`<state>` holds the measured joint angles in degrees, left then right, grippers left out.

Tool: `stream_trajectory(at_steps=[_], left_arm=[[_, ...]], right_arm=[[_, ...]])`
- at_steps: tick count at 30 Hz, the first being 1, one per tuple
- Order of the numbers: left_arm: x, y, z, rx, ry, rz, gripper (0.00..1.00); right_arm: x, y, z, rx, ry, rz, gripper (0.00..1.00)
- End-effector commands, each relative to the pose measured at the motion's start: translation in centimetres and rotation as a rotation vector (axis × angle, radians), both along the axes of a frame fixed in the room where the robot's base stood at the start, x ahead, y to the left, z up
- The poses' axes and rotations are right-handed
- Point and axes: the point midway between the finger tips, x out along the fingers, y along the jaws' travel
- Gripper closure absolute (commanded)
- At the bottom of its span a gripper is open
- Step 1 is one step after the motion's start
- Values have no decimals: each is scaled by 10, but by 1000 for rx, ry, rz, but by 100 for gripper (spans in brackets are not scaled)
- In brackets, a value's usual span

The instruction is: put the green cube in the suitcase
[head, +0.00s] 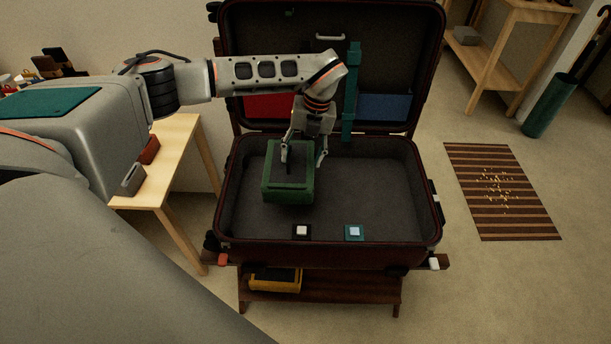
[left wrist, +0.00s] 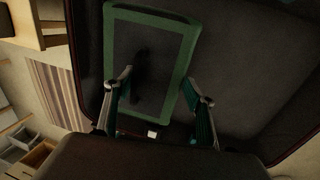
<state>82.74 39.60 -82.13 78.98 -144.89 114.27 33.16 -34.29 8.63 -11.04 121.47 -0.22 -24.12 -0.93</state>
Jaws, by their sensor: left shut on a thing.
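The green cube (head: 287,190) is a boxy green case with a dark top panel framed in green. It is within the open suitcase (head: 400,215), toward its left side; I cannot tell whether it touches the suitcase floor. My left gripper (head: 304,157) points down at the cube's upper right part and is shut on it. In the left wrist view the green cube (left wrist: 185,70) lies between and beyond the fingers of the left gripper (left wrist: 160,82), one finger over its dark panel. My right gripper is not in view.
The suitcase lid stands open behind, with a teal strap (head: 351,90). Two small square items (head: 302,232) (head: 354,232) sit at the suitcase's front edge. A yellow case (head: 275,280) is on the rack below. A wooden table (head: 172,150) stands left. The suitcase's right half is clear.

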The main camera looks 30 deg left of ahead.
Motion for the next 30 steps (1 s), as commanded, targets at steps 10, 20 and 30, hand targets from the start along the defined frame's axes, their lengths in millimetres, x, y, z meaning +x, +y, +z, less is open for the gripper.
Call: stream_trajectory(at_steps=[10, 20, 30], left_arm=[[1, 0, -27, -1, -3, -1, 100], [-1, 0, -79, -1, 4, 0, 100], [1, 0, -80, 1, -4, -2, 30]], right_arm=[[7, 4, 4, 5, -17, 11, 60], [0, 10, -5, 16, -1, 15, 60], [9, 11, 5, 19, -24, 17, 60]])
